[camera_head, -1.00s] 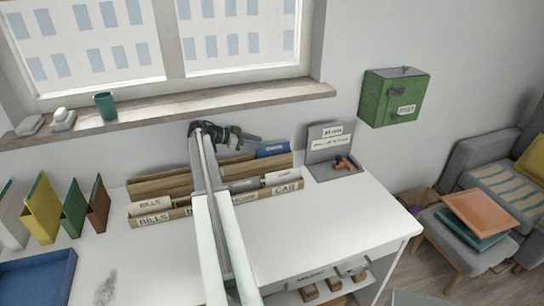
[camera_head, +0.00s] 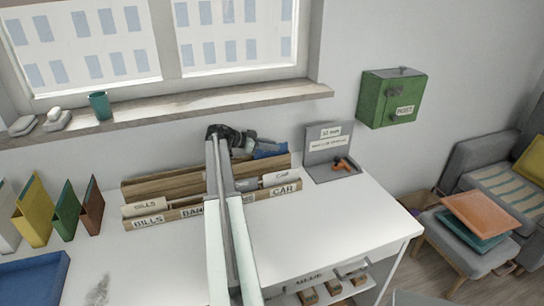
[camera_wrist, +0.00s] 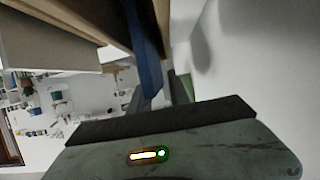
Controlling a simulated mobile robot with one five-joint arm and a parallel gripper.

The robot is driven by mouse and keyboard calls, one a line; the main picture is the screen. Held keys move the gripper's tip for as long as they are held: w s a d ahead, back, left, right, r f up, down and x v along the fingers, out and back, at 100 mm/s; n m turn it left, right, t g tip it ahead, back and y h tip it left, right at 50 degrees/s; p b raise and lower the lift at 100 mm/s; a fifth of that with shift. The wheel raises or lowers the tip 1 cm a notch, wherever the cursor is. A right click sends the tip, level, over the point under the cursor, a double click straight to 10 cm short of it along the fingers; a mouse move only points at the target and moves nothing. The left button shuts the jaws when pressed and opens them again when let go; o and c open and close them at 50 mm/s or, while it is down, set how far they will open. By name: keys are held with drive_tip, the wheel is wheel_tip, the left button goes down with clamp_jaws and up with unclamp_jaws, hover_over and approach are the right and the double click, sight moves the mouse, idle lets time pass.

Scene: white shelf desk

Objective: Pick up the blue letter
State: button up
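The blue letter (camera_head: 270,149) stands in the right end of the rear slot of the wooden letter sorter (camera_head: 207,178), with its top above the wood. My gripper (camera_head: 254,146) is at the letter's left side in the head view, partly hidden by my arm. In the wrist view, the letter (camera_wrist: 147,50) is a narrow blue strip seen nearly edge-on, just ahead of my gripper (camera_wrist: 161,92). A gap shows between the fingertips, so the gripper looks open. Whether a finger touches the letter cannot be told.
A grey stand (camera_head: 329,152) with an orange-handled object (camera_head: 343,164) is right of the sorter. A green box (camera_head: 392,97) hangs on the wall. Upright coloured folders (camera_head: 67,208) and a blue tray (camera_head: 35,278) are at left. The right desktop is clear.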

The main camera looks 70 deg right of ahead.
clamp_jaws()
